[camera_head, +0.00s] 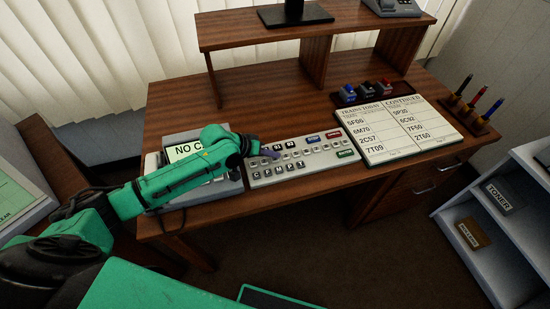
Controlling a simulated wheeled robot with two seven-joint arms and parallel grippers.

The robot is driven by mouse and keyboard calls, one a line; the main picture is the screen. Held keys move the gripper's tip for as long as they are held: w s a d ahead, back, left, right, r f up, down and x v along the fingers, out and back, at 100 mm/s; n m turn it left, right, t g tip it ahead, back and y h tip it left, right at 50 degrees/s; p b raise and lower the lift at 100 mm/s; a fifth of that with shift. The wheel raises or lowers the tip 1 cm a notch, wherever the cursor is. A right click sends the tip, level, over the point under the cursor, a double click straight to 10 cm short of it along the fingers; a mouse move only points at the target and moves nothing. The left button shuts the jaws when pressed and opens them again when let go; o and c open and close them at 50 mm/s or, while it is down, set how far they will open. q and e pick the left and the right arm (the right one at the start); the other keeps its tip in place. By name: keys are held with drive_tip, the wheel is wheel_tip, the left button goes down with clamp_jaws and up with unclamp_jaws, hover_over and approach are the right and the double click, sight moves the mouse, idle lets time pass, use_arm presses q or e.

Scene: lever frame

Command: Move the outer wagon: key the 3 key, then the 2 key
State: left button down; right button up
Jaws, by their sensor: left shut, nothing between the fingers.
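A pale key panel (300,172) with rows of small keys lies on the wooden desk. It has dark, blue, red and green keys; the digits on single keys are too small to read. My left gripper (268,153) is shut and empty at the left part of the panel, over its upper rows. It hides some keys there; I cannot tell whether it touches one. A display unit (180,152) left of the panel shows "NO C", with the rest hidden behind my left arm. No wagon shows. My right gripper is not in view.
A train list board (392,130) lies right of the panel, with stamps (367,89) behind it and a pen holder (468,118) further right. A raised shelf (300,32) stands at the back. Bare desk lies behind the panel.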

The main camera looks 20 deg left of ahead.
sight(262, 163)
use_arm(q)
drive_tip(key=shift+f, duration=0.35)
idle(0.5)
drive_tip(key=shift+r+p, duration=0.85)
drive_tip(key=shift+p, duration=0.1)
drive_tip(key=shift+f, duration=0.1)
drive_tip(key=s+a+p, duration=0.1)
drive_tip(key=a+p, duration=0.1)
drive_tip(key=shift+s+a, duration=0.35)
drive_tip(key=shift+s, duration=0.05)
drive_tip(key=shift+s+a, duration=0.15)
drive_tip(key=shift+a, duration=0.1)
